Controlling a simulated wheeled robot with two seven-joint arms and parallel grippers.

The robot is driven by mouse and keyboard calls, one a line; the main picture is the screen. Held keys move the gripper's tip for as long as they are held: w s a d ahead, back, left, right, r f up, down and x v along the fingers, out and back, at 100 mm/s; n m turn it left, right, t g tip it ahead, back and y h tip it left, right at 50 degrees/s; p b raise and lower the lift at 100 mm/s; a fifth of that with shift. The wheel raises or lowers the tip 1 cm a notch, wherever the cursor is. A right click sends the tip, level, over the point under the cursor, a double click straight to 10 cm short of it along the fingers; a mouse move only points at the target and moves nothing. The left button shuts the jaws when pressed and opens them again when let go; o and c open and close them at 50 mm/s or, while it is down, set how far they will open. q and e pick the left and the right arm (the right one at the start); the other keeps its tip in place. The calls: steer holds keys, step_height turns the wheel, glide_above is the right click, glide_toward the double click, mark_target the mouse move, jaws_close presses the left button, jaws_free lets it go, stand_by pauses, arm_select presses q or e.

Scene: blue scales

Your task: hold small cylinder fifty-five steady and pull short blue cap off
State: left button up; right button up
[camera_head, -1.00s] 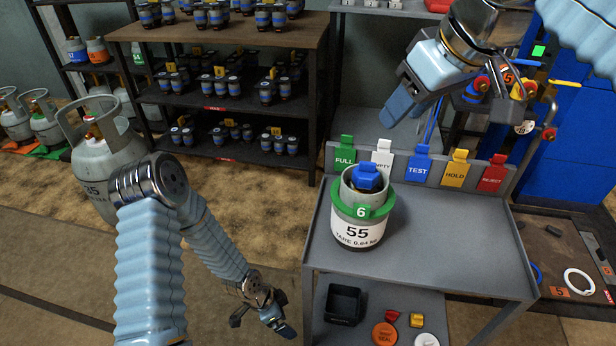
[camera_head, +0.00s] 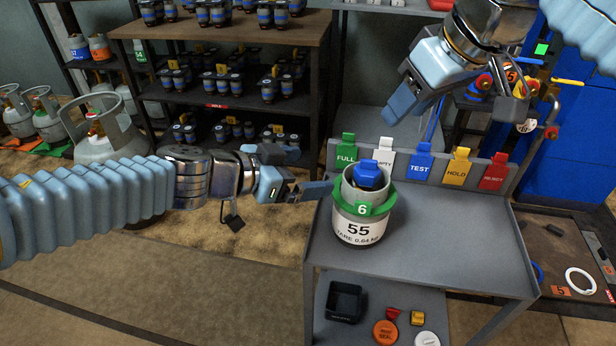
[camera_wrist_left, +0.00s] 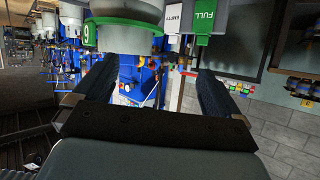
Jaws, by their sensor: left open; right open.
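The small cylinder 55 (camera_head: 358,230) stands upright on the grey cart, with a green collar marked 6 (camera_head: 361,209) around it. The short blue cap (camera_head: 368,173) sits inside its open grey top guard. My left gripper (camera_head: 312,172) is open and empty, just left of the cylinder, its dark lower finger close to the guard; contact cannot be told. In the left wrist view, my gripper's spread fingers (camera_wrist_left: 155,82) show below the cylinder's grey body (camera_wrist_left: 128,12); the cap is out of sight there. My right gripper (camera_head: 455,110) is open and empty, above and right of the cylinder.
A row of coloured tags, including green FULL (camera_head: 346,152) and blue TEST (camera_head: 420,162), lines the back edge of the cart (camera_head: 450,235). The cart top right of the cylinder is clear. A black bin (camera_head: 345,301) sits on the lower shelf. Dark shelving (camera_head: 225,100) stands behind.

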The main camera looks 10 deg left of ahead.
arm_select(q)
glide_toward(358, 176)
steer(key=a, duration=0.1)
steer(key=shift+h, duration=0.3)
steer(key=x, duration=1.3)
steer(key=shift+s+d+f, duration=0.1)
steer(key=shift+s+d, duration=0.05)
